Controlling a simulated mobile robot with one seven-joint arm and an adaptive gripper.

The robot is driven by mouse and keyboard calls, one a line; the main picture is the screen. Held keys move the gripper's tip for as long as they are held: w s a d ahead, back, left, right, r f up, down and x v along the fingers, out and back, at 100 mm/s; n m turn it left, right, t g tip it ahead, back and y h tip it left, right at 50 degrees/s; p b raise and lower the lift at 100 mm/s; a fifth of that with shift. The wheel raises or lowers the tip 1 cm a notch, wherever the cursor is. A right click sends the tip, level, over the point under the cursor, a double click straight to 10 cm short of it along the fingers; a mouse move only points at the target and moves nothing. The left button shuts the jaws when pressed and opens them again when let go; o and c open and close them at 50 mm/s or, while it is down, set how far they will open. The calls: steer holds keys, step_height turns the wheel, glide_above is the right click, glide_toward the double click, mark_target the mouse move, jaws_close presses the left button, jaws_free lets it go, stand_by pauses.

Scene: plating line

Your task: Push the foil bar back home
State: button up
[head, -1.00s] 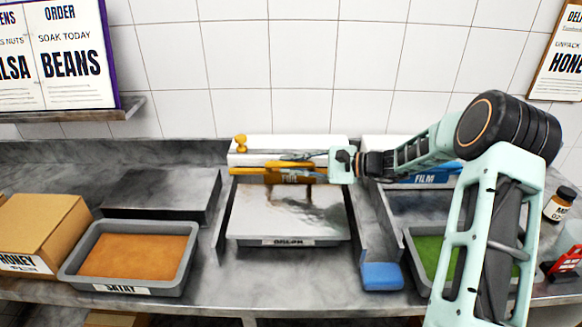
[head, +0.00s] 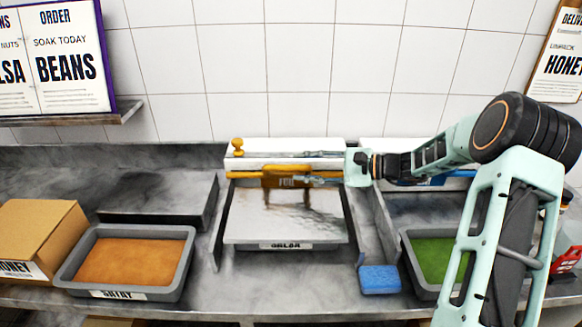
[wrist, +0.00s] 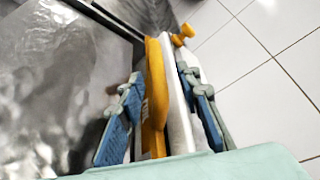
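The foil bar (head: 262,173) is an orange-yellow bar along the front of the white foil dispenser (head: 240,158), in the middle of the head view. In the wrist view the foil bar (wrist: 156,85) runs between my fingers, beside a white edge. My gripper (head: 298,167) reaches in from the right, near the bar's right part. In the wrist view my gripper (wrist: 160,74) has its blue fingers apart, one on each side of the bar and white edge. Whether either finger touches is unclear. A silver foil sheet (head: 270,222) covers the tray labelled SALSA.
A yellow knob (head: 237,145) stands at the dispenser's left end. A blue sponge (head: 380,279) lies right of the covered tray. An orange-filled tray (head: 185,262) and cardboard box (head: 45,232) are left. A green-filled tray (head: 410,252) is right, partly behind my arm.

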steer(key=v, duration=0.7)
steer(key=shift+d+r, duration=0.1)
